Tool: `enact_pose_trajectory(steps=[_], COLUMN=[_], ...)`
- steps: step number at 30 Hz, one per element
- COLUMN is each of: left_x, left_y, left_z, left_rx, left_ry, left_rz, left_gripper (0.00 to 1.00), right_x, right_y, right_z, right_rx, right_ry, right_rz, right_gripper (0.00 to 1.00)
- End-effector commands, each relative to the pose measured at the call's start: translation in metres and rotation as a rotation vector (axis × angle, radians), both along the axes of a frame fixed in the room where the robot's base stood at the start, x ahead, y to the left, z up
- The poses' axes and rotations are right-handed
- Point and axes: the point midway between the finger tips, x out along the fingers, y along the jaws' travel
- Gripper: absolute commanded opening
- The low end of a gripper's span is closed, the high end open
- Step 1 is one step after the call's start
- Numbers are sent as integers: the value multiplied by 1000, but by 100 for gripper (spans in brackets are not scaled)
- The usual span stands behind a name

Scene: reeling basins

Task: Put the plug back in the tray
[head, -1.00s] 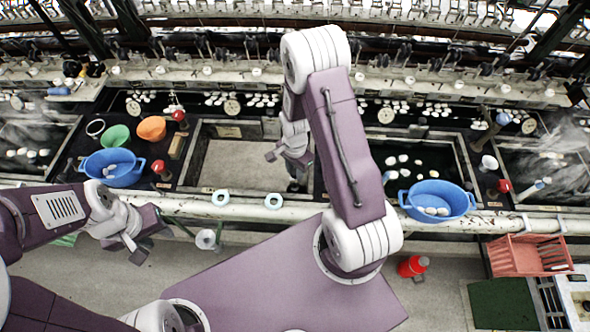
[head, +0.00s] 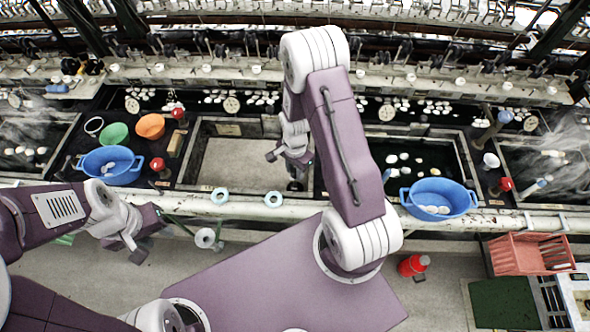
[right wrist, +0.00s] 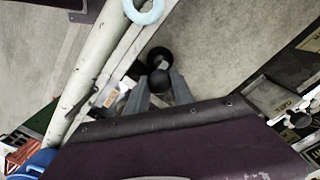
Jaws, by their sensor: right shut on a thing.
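My right gripper (right wrist: 162,88) is shut on a dark plug (right wrist: 160,60) with a round black head, which shows between and beyond its grey fingers in the right wrist view. In the head view the right gripper (head: 291,157) hangs over the right part of the drained middle basin (head: 236,165); a small dark round shape shows just below it, and I cannot tell whether it is the plug or the drain. My left gripper (head: 142,246) is open and empty, in front of the white rail. I cannot make out the plug's tray with certainty.
A white rail (head: 335,211) runs along the basins' front, with two pale blue rings on it. Blue tubs (head: 112,178) (head: 437,211) stand left and right. A salmon crate (head: 528,254) and a red bottle (head: 412,265) are at the front right.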

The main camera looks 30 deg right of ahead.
Motion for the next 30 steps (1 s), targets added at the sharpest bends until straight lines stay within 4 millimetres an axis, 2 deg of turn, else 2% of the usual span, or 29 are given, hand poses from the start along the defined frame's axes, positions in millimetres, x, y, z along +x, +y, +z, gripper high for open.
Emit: enact_pose_trajectory(steps=[30], left_x=[0], left_y=[0], left_z=[-10], left_rx=[0], left_ry=[0], left_rz=[0], left_gripper=[36], right_x=[0], right_y=[0], right_z=[-13], right_rx=[-1], right_ry=[-1], right_rz=[0], right_gripper=[0])
